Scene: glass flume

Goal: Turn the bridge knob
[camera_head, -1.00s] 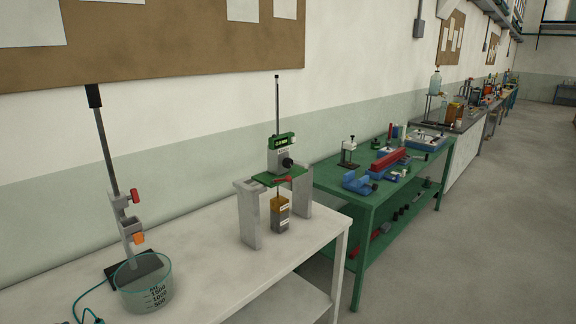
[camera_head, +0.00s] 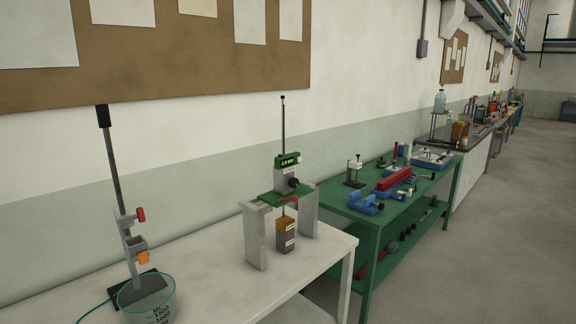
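The bridge is a grey two-legged stand (camera_head: 256,238) with a green plate (camera_head: 287,196) on top, on the white table. A grey instrument (camera_head: 285,178) with a green display stands on the plate, with a thin dark rod above it. A round black knob (camera_head: 294,183) sits on the instrument's right side. A red lever (camera_head: 288,201) lies at the plate's front edge. A block with a brass-coloured top (camera_head: 286,238) hangs between the legs. My gripper is not in view, and nothing touches the knob.
On the white table (camera_head: 222,284), a glass beaker (camera_head: 147,300) and a clamp stand (camera_head: 113,185) are at the left. A green bench (camera_head: 375,214) with a blue vise (camera_head: 362,203) is at the right. Grey floor (camera_head: 450,275) is clear at the lower right.

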